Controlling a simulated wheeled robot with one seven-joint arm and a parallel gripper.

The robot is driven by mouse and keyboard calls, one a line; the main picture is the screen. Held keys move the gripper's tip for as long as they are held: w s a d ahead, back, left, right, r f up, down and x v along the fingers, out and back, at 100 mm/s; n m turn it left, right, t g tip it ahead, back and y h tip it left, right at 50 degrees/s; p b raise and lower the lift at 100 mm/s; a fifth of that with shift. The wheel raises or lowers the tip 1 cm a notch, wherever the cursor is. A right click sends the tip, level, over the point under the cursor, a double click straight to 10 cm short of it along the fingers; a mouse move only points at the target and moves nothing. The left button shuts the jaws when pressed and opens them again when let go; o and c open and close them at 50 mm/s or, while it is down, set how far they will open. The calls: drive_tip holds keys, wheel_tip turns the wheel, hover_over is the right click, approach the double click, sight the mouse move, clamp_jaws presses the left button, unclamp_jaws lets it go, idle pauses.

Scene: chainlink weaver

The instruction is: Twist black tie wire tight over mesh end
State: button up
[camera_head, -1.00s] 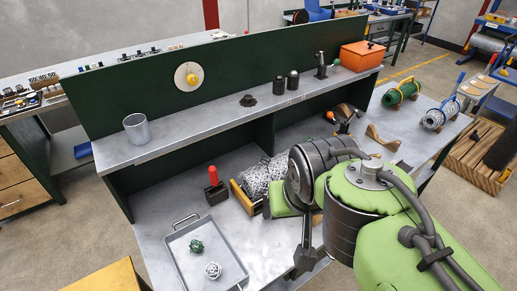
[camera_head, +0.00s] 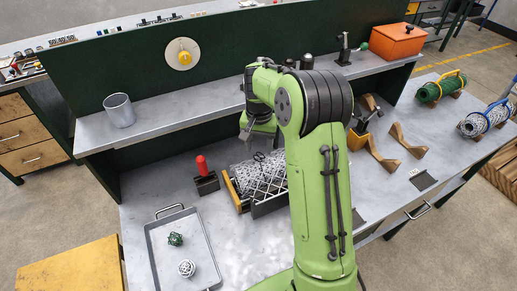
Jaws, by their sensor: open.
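The grey chain-link mesh (camera_head: 243,174) lies in a low cradle with a yellow side (camera_head: 233,191) on the bench. A small dark twisted shape, which looks like the black tie wire (camera_head: 259,157), shows at the mesh's back edge; I cannot tell whether it is wound tight. My gripper (camera_head: 246,133) hangs behind and above the mesh, apart from it. It is open, and I see nothing between its fingers, though they are small and partly hidden by my own wrist. My arm covers the right end of the mesh and cradle.
A grey tray (camera_head: 157,252) holds a green wire ball (camera_head: 175,239) and a white one (camera_head: 187,268). A red-handled tool (camera_head: 202,165) stands in a black block left of the mesh. A shelf (camera_head: 165,125) with a metal cup (camera_head: 119,110) runs behind. Wooden cradles (camera_head: 383,158) stand right.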

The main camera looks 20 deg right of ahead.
sight(259, 153)
drive_tip(key=shift+d+n, duration=0.15)
drive_tip(key=shift+n, duration=0.85)
drive_tip(key=n, duration=0.5)
drive_tip(key=shift+n, duration=0.3)
drive_tip(key=n+p, duration=0.1)
drive_tip(key=n, duration=0.3)
drive_tip(key=shift+r+p, duration=0.1)
drive_tip(key=shift+p, duration=0.25)
drive_tip(key=shift+n, duration=1)
wheel_tip(259, 153, down, 4)
drive_tip(key=b, duration=0.3)
drive_tip(key=shift+f, duration=0.25)
drive_tip(key=shift+r, duration=0.1)
drive_tip(key=shift+c, duration=0.3)
